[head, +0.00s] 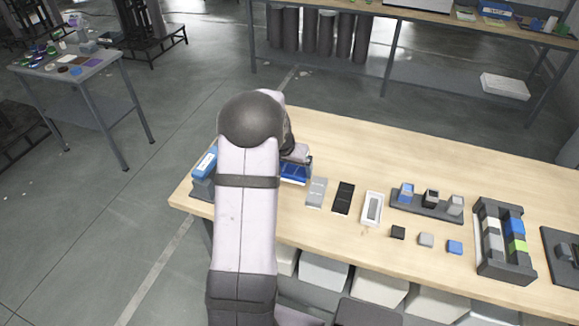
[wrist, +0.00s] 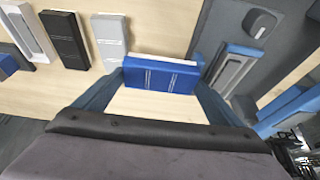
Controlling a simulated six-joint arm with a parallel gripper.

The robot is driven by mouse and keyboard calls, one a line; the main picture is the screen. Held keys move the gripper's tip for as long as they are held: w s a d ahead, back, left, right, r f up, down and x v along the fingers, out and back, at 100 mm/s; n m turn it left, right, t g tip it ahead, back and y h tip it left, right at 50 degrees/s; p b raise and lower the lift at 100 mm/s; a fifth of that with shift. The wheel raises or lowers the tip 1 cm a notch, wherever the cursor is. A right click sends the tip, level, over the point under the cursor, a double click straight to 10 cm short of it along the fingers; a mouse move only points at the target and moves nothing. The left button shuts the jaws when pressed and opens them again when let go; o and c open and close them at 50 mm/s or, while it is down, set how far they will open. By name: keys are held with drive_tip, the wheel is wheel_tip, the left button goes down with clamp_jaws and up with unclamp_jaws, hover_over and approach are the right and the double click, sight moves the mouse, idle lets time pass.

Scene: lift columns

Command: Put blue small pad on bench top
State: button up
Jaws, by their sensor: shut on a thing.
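The blue small pad (head: 294,172) shows in the head view just right of my arm. In the wrist view the blue pad (wrist: 160,75) lies between the two fingers of my gripper (wrist: 162,82), which is shut on it. The pad has pale lines on its face and a white upper edge. The wooden bench top (head: 390,150) lies beneath it, and bare wood shows around it. Whether the pad touches the wood I cannot tell. In the head view my arm hides most of my gripper (head: 298,155).
A grey pad (head: 316,193), a black pad (head: 343,198) and a white pad (head: 372,208) stand in a row to the right. A dark rack (head: 427,205) and small blocks lie beyond. A dark holder with a blue item (head: 204,168) is left of my arm. The bench's back is clear.

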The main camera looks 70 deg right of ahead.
drive_tip(key=shift+f+b, duration=0.35)
drive_tip(key=shift+f, duration=0.05)
drive_tip(key=shift+f, duration=0.2)
drive_tip(key=o, duration=1)
drive_tip(key=shift+r, duration=0.15)
drive_tip(key=shift+r+p, duration=0.4)
drive_tip(key=shift+r, duration=0.35)
drive_tip(key=b+v, duration=0.3)
drive_tip(key=v, duration=0.8)
drive_tip(key=shift+a+r, duration=0.2)
drive_tip(key=shift+a, duration=0.05)
